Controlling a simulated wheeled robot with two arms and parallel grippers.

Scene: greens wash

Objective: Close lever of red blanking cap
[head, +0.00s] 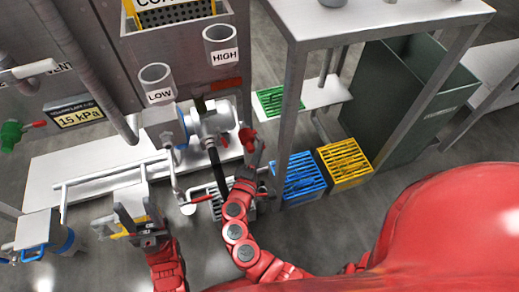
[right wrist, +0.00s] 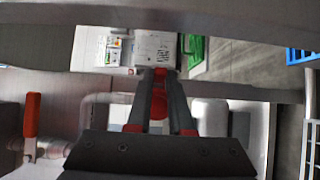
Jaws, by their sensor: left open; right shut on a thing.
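My right gripper (head: 253,146) reaches up beside the white pipe fitting in the middle of the head view. It is shut on a small red part, which looks like the red blanking cap (head: 246,133). In the right wrist view the red cap (right wrist: 158,102) shows between the two fingers. The fingers hide part of it, and I cannot tell its lever apart or how the lever stands. My left gripper (head: 128,218) is open and empty, low at the left above the pale pipework.
Grey cups marked LOW (head: 157,82) and HIGH (head: 221,46) stand above the fitting. A red-handled lever (right wrist: 32,115) is at the left of the right wrist view. A table leg (head: 287,110) stands close right of my right gripper. Blue (head: 304,177) and yellow (head: 344,163) crates lie beyond it.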

